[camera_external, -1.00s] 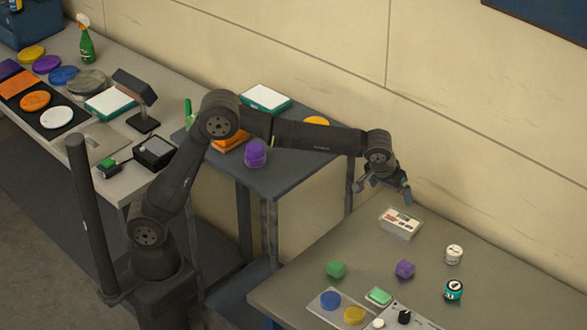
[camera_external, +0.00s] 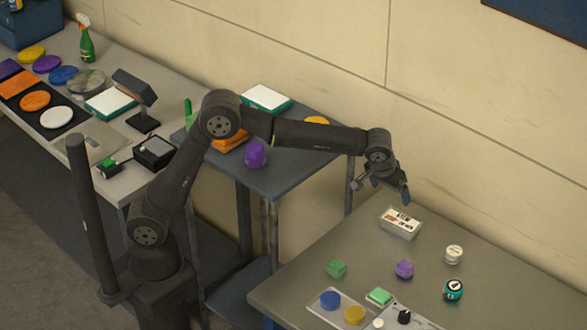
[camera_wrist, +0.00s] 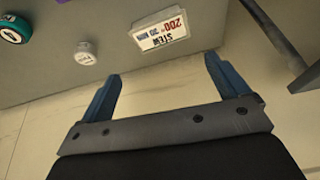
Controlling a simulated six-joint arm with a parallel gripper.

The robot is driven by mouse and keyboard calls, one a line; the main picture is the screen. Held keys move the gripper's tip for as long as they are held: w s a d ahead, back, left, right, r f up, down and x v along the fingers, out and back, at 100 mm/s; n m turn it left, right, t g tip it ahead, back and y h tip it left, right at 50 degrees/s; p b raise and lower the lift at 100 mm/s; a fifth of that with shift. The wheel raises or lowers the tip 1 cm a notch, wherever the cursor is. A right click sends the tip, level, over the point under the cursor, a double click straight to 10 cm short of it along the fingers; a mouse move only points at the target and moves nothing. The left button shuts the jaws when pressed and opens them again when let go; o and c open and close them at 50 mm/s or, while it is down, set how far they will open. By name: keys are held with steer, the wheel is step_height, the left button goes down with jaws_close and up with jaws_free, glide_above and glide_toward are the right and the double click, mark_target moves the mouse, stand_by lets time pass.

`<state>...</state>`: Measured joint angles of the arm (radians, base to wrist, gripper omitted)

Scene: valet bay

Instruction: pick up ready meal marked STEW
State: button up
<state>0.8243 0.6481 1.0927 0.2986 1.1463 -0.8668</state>
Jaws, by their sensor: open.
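The ready meal marked STEW (camera_external: 400,223) is a small pale box with a printed white label, lying near the back edge of the right-hand table. In the wrist view the STEW box (camera_wrist: 160,30) is beyond the fingertips, and its label also reads "200" in red. My gripper (camera_external: 380,190) is open and empty, above and behind the box toward the wall. In the wrist view both blue fingers of my gripper (camera_wrist: 163,72) are spread wide with nothing between them. The box is not touched.
On the right-hand table (camera_external: 290,285) stand a white jar (camera_external: 453,254), a teal jar (camera_external: 453,290), a purple lump (camera_external: 404,268) and a green lump (camera_external: 337,269). A tray (camera_external: 322,306) with coloured discs is at the front. The wall (camera_external: 470,130) is close behind my gripper.

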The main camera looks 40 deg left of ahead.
steer(key=w+a+f+m+g+h, duration=0.2)
steer(key=w+a+m+g, duration=0.15)
steer(key=m, duration=0.45)
steer(key=m+h, duration=0.4)
steer(key=m, duration=0.5)
glide_toward(401, 220)
steer(key=shift+g, duration=0.45)
steer(key=x, duration=1)
steer(key=shift+w+f, duration=0.1)
steer(key=shift+w, duration=0.3)
steer(key=shift+f, duration=0.25)
steer(key=c, duration=1.3)
steer(key=shift+o, duration=0.2)
steer(key=shift+r, duration=0.1)
